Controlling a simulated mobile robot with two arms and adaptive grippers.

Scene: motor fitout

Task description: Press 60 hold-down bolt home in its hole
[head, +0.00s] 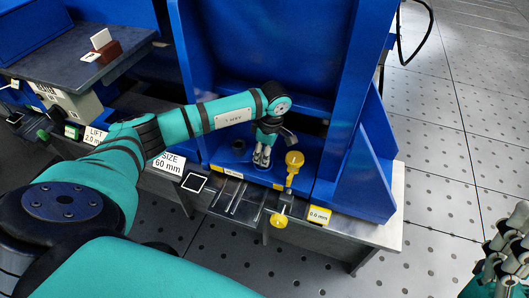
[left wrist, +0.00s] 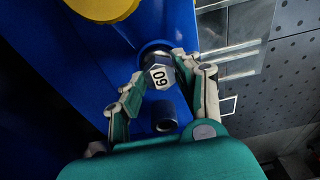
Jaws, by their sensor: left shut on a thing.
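The 60 hold-down bolt (left wrist: 160,76) shows in the left wrist view as a metal hex head marked 60. My left gripper (head: 262,162) points down at the blue fixture base (head: 312,178) in the head view. In the left wrist view its two fingers (left wrist: 162,82) are closed on the sides of the bolt head. A round rim shows just beyond the head at the blue surface; the shank and its depth in the hole are hidden. My right gripper (head: 505,248) is at the lower right edge, away from the fixture, its opening unclear.
A dark cylinder (left wrist: 164,117) stands beside the bolt. A yellow clamp or lever (head: 293,160) stands right of my left gripper. Blue side walls (head: 368,130) rise around the base. Metal rods (head: 238,197) lie in front. The SIZE 60 mm sign (head: 170,164) is left.

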